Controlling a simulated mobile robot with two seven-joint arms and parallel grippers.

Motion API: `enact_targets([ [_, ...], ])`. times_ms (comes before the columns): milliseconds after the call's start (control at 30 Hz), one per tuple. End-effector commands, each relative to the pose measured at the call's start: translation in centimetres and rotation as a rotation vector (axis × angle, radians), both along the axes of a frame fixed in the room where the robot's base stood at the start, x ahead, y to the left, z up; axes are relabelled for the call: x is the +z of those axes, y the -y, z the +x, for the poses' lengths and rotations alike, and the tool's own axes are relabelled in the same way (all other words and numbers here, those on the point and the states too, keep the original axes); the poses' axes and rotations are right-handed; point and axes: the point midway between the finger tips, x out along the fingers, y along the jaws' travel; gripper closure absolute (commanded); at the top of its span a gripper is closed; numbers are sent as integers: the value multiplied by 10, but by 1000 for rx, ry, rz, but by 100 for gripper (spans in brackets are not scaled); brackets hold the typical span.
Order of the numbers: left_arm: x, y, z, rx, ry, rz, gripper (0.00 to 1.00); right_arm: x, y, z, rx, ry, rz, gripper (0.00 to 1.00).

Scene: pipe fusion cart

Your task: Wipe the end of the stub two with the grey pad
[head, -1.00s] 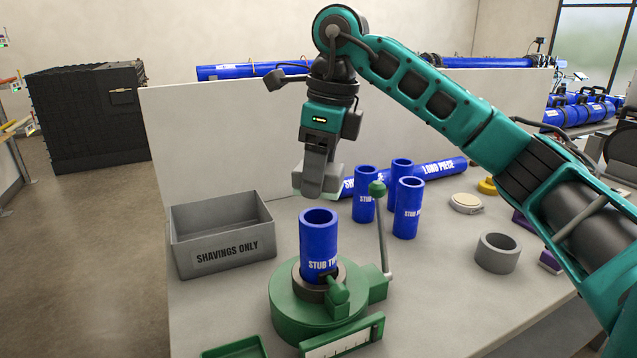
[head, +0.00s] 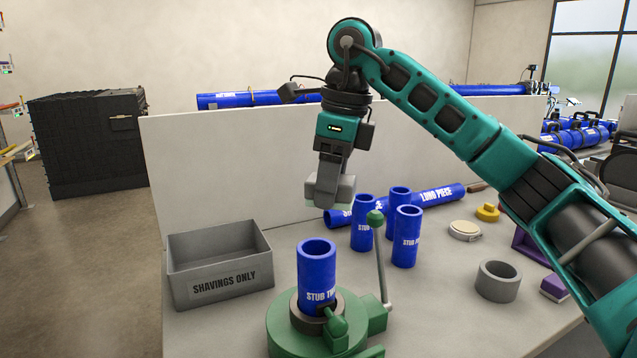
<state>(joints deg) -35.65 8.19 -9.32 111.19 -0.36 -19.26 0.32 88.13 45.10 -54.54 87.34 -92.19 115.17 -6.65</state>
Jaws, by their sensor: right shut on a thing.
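Stub two (head: 317,280) is a blue tube standing upright in the green clamp (head: 290,335), its open end facing up. My right gripper (head: 328,186) points down, shut on the grey pad (head: 341,190). The pad is above and a little behind the stub's top end in the picture, apart from it. The gripper hides part of the white panel behind. My left gripper is not in view.
The grey shavings box (head: 222,272) stands left of the clamp. Other blue stubs (head: 405,238) and a long blue pipe (head: 437,197) are behind to the right. A grey ring (head: 497,281) lies at right. The clamp's lever (head: 382,262) rises beside stub two.

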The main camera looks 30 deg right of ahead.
Motion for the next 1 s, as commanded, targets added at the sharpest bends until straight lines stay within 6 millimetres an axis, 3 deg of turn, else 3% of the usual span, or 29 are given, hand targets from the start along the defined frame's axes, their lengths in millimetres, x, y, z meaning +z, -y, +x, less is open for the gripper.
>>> enact_targets([
  [500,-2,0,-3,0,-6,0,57,0,51,-3,-2,-1,-1,67],
  [1000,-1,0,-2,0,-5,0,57,0,56,-3,1,-1,-1,67],
])
